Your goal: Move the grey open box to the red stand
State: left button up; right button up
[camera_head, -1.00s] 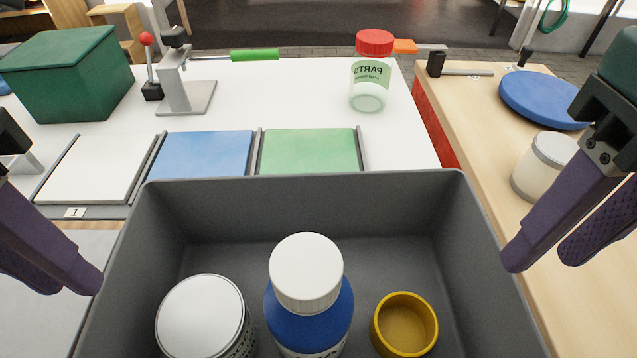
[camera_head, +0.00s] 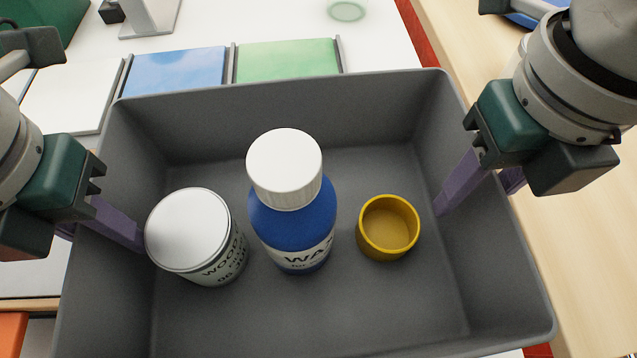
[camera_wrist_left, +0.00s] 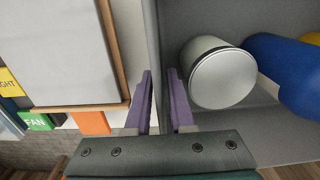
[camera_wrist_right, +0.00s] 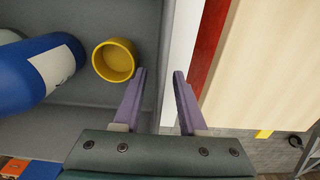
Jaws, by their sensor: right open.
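The grey open box (camera_head: 400,325) fills the middle of the head view, upright. Inside it stand a white-lidded can (camera_head: 190,230), a blue bottle with a white cap (camera_head: 290,215) and a yellow cup (camera_head: 388,228). My left gripper (camera_wrist_left: 160,75) has its fingers on either side of the box's left wall, close to it; I cannot tell whether they press on it. My right gripper (camera_wrist_right: 158,75) straddles the right wall, its fingers apart with space around the wall. A red strip (camera_head: 418,40) shows beyond the box's right side; I cannot tell whether it is the red stand.
A white table top (camera_head: 380,50) with blue (camera_head: 175,75) and green (camera_head: 287,62) panels lies behind the box. A light wooden surface (camera_head: 460,50) is on the right. A green box (camera_head: 45,20) stands at the far left. An orange block (camera_wrist_left: 90,122) lies left of the box.

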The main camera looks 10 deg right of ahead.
pick_arm(q)
jog(key=c, duration=0.3)
pick_arm(e)
jog(key=c, duration=0.3)
pick_arm(q)
grip_shut()
pick_arm(e)
grip_shut()
pick_arm(q)
jog(key=shift+r, duration=0.1)
pick_arm(e)
jog(key=shift+r, duration=0.1)
dwell(0.5)
